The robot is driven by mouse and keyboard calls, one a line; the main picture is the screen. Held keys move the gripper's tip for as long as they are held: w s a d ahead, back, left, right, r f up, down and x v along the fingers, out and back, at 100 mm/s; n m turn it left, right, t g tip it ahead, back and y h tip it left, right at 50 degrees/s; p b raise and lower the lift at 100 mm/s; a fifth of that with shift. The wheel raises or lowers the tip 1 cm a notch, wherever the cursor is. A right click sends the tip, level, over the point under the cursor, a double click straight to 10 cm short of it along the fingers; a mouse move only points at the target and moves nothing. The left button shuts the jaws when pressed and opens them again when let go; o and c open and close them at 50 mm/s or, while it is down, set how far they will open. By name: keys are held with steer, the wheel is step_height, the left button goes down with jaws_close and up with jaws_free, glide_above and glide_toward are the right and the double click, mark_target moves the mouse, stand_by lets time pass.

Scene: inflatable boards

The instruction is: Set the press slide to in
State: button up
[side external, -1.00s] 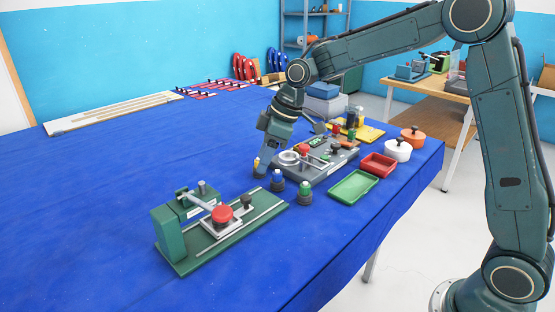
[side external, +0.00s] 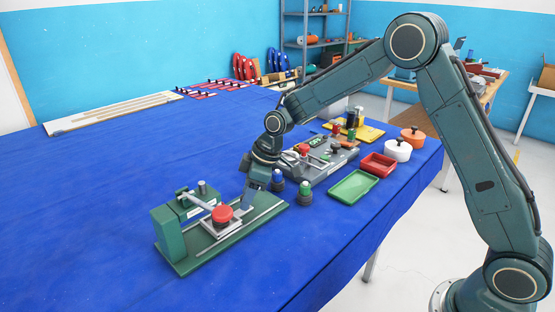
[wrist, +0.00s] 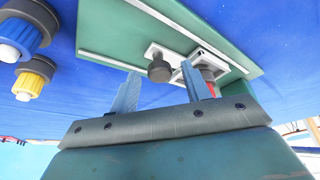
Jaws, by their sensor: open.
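The green press (side external: 172,235) stands at the front left of the table, with a lever ending in a red knob (side external: 222,213). Its pale slide (side external: 228,229) lies on the railed green base, below the red knob in the side view. The slide (wrist: 180,57) also shows in the wrist view, with a dark round handle (wrist: 159,69) on it. My gripper (side external: 246,204) is over the right part of the base and hides the handle in the side view. In the wrist view my gripper (wrist: 160,90) is open, the handle showing between and beyond its fingertips; I see no clear contact.
A grey fixture (side external: 325,168), green tray (side external: 354,186), red tray (side external: 378,165) and lidded pots (side external: 398,149) are further right. The cloth left of the press is clear.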

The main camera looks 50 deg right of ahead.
mark_target(238, 215)
jaws_close()
steer(key=shift+a, duration=1.95)
jaws_free()
steer(key=shift+d+r, duration=0.1)
steer(key=shift+r, duration=0.05)
